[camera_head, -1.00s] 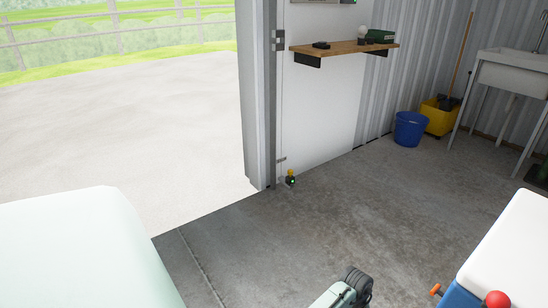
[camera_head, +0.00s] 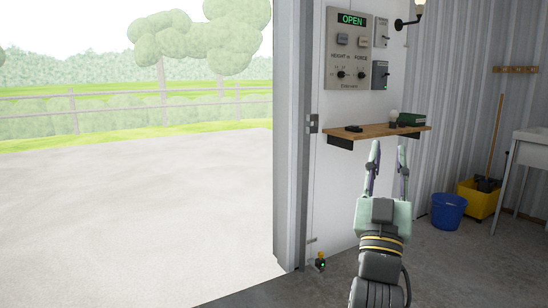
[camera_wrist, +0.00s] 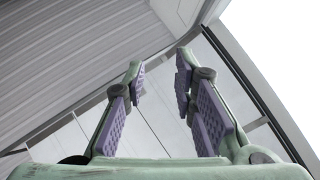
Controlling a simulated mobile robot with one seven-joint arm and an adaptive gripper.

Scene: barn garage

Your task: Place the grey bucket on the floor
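No grey bucket shows in either current view. My gripper (camera_head: 389,155) is raised in the middle right of the head view, fingers pointing up, in front of the wall shelf in the picture. It is open, with a clear gap between its fingers and nothing in it. The wrist view also shows the open gripper (camera_wrist: 159,75), aimed at the roof and upper wall. The concrete floor (camera_head: 445,270) shows bare at the lower right. A blue bucket (camera_head: 448,212) stands on it by the corrugated wall.
A wooden shelf (camera_head: 375,131) with small items juts from the white wall under a control panel (camera_head: 350,60) reading OPEN. A yellow mop bucket (camera_head: 478,202) and a sink (camera_head: 532,147) stand at the right.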

